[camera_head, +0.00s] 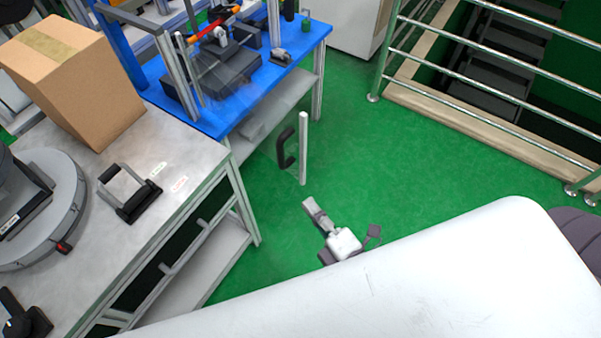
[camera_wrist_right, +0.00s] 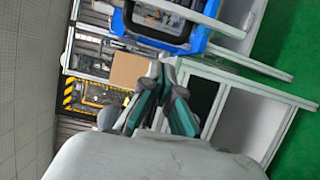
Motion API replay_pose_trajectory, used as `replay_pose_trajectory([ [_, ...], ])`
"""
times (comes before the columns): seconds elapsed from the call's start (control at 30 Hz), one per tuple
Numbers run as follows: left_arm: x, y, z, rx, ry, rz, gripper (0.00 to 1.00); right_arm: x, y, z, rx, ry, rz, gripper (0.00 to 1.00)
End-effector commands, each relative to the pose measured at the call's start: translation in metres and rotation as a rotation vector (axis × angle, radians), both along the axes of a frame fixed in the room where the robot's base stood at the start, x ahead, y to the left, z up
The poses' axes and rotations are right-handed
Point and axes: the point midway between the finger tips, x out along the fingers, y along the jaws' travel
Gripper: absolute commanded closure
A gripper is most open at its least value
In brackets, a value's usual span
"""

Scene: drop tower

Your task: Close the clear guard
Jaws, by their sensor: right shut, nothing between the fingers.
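The clear guard (camera_head: 266,150) stands open in the head view, out from the front of the drop tower (camera_head: 185,70) on the blue table. Its panel is see-through and hard to make out. A pale upright edge bar (camera_head: 303,150) and a black handle (camera_head: 286,148) mark its outer side. My right gripper (camera_head: 308,204) is just below and slightly right of the bar's lower end in the picture, apart from the handle. In the right wrist view its fingers (camera_wrist_right: 162,72) are together and hold nothing. My left gripper is in neither view.
The blue table (camera_head: 305,45) is behind. Green floor is clear to the right, up to a metal railing (camera_head: 480,50) by stairs.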

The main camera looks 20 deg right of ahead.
Motion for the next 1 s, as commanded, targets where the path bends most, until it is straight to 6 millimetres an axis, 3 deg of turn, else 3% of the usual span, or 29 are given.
replay_pose_trajectory([
  [0.17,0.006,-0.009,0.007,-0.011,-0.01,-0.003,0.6,0.032,0.008,0.003,0.004,-0.003,0.0,1.0],
  [0.47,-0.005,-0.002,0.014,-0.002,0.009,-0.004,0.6,0.093,0.025,0.002,0.005,0.001,0.0,1.0],
  [0.7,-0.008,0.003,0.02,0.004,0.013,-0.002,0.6,0.105,-0.006,0.0,0.003,0.004,0.001,1.0],
  [1.0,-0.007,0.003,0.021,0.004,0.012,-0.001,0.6,0.108,-0.011,-0.001,0.005,0.004,0.0,1.0],
])
